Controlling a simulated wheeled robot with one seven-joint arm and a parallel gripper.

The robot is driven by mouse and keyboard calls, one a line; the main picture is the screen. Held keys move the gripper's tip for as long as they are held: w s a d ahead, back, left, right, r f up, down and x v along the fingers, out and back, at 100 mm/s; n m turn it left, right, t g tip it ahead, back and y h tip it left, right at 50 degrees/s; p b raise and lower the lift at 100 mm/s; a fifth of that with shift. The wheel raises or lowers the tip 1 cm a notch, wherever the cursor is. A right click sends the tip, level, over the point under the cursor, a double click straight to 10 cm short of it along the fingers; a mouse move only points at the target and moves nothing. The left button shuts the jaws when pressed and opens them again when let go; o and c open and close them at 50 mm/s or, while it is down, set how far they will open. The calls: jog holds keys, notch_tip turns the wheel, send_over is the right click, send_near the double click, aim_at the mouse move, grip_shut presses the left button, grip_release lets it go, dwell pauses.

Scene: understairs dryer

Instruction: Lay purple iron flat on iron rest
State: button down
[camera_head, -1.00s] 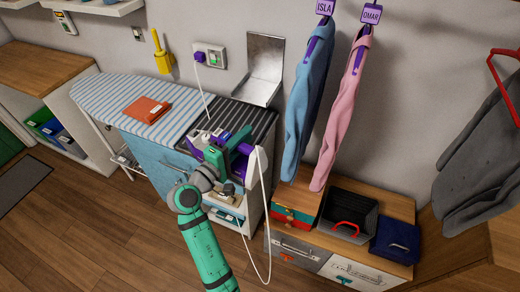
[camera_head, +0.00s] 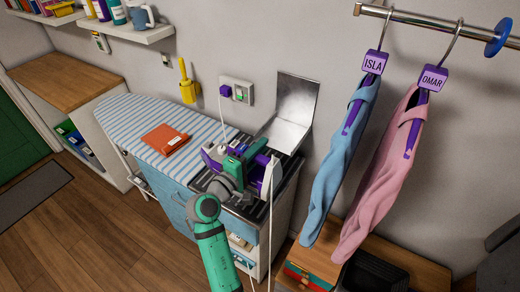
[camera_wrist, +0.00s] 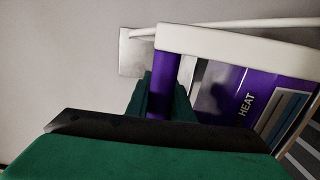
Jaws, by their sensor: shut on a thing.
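The purple iron (camera_head: 270,179) with white trim is held by my green gripper (camera_head: 244,157), which is shut on its handle. In the head view the iron appears over the dark ribbed iron rest (camera_head: 290,166) at the right end of the striped ironing board. The gripper and iron hide much of the rest, and I cannot tell whether the iron touches it. In the wrist view the iron's purple side, marked HEAT (camera_wrist: 244,104), and a white edge show close beyond the green finger. The iron's soleplate is hidden.
A bent silver metal plate (camera_head: 292,112) stands behind the rest by the wall. An orange folded cloth (camera_head: 165,139) lies on the striped board (camera_head: 128,122). The white cord (camera_head: 269,225) hangs down in front. Blue (camera_head: 342,165) and pink (camera_head: 382,180) garments hang at right.

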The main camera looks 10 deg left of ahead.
aim_at(260, 167)
jog(key=shift+w+r, duration=0.1)
jog(key=shift+r, duration=0.05)
jog(key=shift+f, duration=3.4)
jog(key=shift+f, duration=0.65)
jog(key=c, duration=1.5)
grip_release()
jog(key=shift+f, duration=0.25)
jog(key=v, duration=1.1)
jog(key=shift+r, duration=0.15)
jog(key=shift+d, duration=0.1)
